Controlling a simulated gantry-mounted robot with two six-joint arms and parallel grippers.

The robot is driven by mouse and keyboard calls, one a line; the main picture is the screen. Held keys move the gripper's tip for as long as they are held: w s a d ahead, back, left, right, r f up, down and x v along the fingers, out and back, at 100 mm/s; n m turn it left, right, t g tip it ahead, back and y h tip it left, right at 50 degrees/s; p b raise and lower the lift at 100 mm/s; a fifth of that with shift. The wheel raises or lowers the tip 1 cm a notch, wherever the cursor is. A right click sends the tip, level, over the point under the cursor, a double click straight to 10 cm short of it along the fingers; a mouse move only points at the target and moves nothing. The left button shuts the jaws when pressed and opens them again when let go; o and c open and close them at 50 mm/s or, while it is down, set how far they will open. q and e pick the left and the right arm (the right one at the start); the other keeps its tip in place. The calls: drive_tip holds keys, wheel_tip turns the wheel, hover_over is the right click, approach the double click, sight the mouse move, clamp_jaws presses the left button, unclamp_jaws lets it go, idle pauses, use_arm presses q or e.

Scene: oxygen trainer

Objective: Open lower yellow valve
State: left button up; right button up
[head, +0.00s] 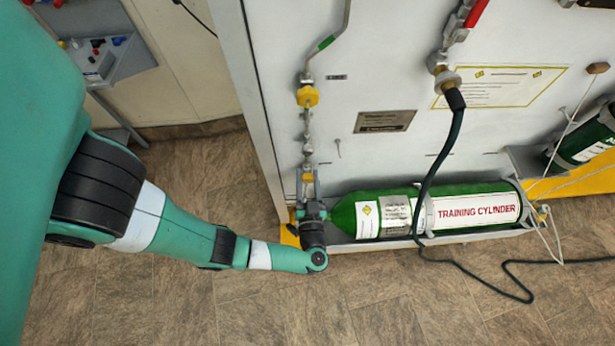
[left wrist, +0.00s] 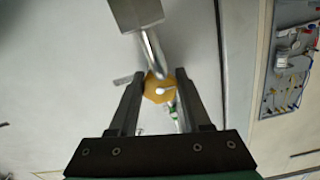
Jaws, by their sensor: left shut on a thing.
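The lower yellow valve (head: 307,176) sits low on the pipe line of the white panel, largely hidden by my left gripper (head: 308,182). In the left wrist view, a yellow eight-sided knob (left wrist: 151,94) shows between the two fingers of my left gripper (left wrist: 160,77). The fingers are closed in on either side of it, and a grey metal pipe (left wrist: 153,52) passes in front of it. How far the valve is turned cannot be told. The upper yellow valve (head: 307,96) is higher on the same line, clear of the gripper. My right gripper is not in view.
A green training cylinder (head: 400,213) lies in a tray just right of my left gripper. A black hose (head: 427,180) hangs across it to the floor. A grey tool board (head: 108,62) stands at the back left. The tiled floor (head: 400,310) in front is mostly clear.

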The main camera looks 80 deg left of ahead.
use_arm(q)
clamp_jaws()
drive_tip(key=n, duration=0.4)
drive_tip(key=o, duration=1)
unclamp_jaws()
drive_tip(key=shift+o, duration=0.2)
drive_tip(key=shift+d, duration=0.15)
